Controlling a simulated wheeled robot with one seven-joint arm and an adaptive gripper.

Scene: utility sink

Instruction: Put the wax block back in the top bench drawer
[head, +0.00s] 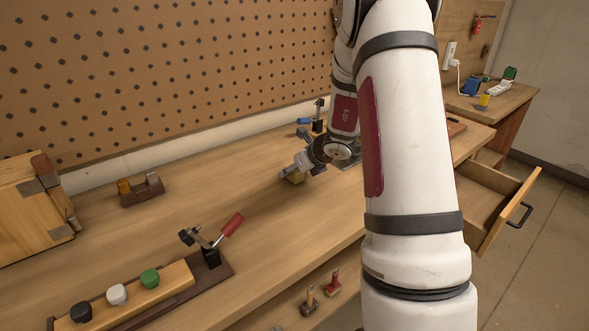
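A small yellow-tan block (293,178), which looks like the wax block, is at the bench top near the back, right at the tip of my gripper (300,168). My gripper reaches down to it from the right; the fingers are small here, and I cannot tell whether they are closed on the block or just around it. The bench drawer (507,210) is pulled open at the right, past my arm. Its visible inside looks empty, and my arm hides its left part.
A toggle clamp with a red handle (231,225) stands on the front of the bench (150,235). A strip with black, white and green knobs (150,278) is at front left. A wooden box (32,210) is far left. A pegboard (170,70) rises behind.

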